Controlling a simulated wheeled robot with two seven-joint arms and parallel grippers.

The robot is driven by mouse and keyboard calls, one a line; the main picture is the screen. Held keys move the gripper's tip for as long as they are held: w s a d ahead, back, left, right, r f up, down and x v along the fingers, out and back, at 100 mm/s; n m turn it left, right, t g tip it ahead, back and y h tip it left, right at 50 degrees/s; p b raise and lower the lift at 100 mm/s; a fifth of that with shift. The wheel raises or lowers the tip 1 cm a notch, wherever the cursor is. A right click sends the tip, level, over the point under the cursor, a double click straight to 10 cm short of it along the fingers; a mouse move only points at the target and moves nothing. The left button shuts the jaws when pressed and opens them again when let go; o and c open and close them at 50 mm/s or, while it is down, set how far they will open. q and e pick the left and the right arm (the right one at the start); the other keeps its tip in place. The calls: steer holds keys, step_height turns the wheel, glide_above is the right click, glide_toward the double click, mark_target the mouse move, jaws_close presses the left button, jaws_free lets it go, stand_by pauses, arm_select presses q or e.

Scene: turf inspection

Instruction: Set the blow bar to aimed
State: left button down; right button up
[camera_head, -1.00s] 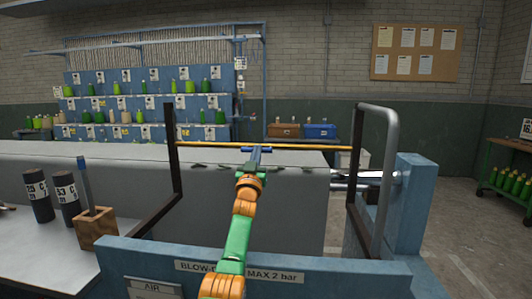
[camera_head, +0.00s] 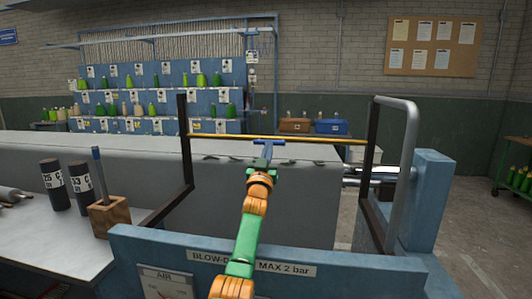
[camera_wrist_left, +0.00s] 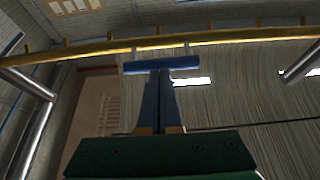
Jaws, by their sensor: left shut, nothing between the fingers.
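The blow bar is a thin yellow bar (camera_head: 310,140) across the top of a dark frame, above the grey bed. It also shows in the left wrist view (camera_wrist_left: 100,46), with short nozzle stubs along it. A short blue handle (camera_wrist_left: 160,66) hangs from its middle on small stems. My left gripper (camera_head: 262,152) reaches up from the front. Its blue fingers (camera_wrist_left: 158,85) are together with nothing between them, and their tips are at or just below the blue handle. I cannot tell whether they touch it. My right gripper is not in view.
A blue panel (camera_head: 370,270) labelled "BLOW-D… MAX 2 bar" with a gauge stands in front. A grey tubular handle (camera_head: 411,150) rises on the right. Dark cylinders (camera_head: 54,185) and a wooden block (camera_head: 108,215) stand on the left bench.

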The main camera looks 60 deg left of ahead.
arm_select(q)
steer(key=shift+r+b+v, duration=0.15)
steer(key=shift+b+v, duration=0.1)
steer(key=shift+v, duration=1.15)
steer(key=shift+r+b+v, duration=0.2)
steer(key=shift+b+v, duration=0.05)
steer(key=shift+v, duration=1.15)
steer(key=shift+s+d+t, duration=0.1)
steer(key=shift+d+t, duration=0.05)
steer(key=shift+t, duration=0.15)
